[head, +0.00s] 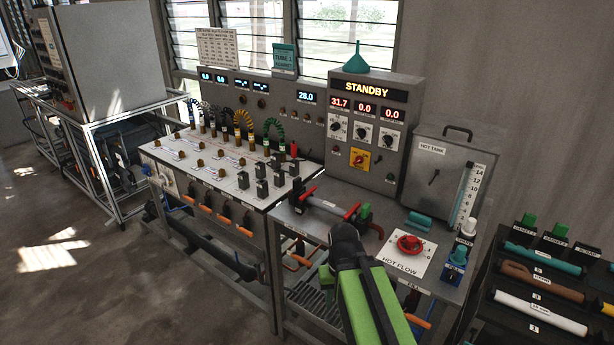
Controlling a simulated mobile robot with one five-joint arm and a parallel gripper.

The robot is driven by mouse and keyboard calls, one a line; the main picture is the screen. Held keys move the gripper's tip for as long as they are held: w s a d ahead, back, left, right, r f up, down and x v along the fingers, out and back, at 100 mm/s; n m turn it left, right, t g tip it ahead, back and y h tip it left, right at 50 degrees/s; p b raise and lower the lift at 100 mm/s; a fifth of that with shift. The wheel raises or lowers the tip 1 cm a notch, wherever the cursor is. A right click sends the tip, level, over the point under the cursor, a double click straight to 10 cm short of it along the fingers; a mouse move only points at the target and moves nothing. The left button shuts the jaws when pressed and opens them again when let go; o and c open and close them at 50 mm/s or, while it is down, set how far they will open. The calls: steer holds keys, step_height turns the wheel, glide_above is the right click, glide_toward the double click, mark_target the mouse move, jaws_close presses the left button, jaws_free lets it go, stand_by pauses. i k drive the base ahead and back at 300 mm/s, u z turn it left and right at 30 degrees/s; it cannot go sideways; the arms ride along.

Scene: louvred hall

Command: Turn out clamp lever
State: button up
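A pipe section (328,204) lies across the grey bench, with a dark clamp (297,201) at its left end. A red lever (309,192) stands at that left clamp, angled up to the right. A second red lever (352,210) is at the pipe's right end, beside a dark red bent pipe (376,222). I cannot tell which lever the task means. My gripper (345,236) is at the front of the bench, just below the right end of the pipe in the picture. My arm hides its fingers, so their opening and any contact cannot be made out.
A red handwheel (410,243) sits on the "HOT FLOW" plate to the right. Behind stand the "STANDBY" console (375,125) and the hot tank (440,185). A plug panel (225,165) is left. A rack (545,280) of coloured tools is right. Open floor lies front left.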

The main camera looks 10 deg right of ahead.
mark_target(304, 196)
steer(key=k, duration=1.15)
steer(key=i, duration=0.95)
steer(key=u, duration=0.95)
steer(key=i, duration=0.85)
steer(key=u, duration=0.6)
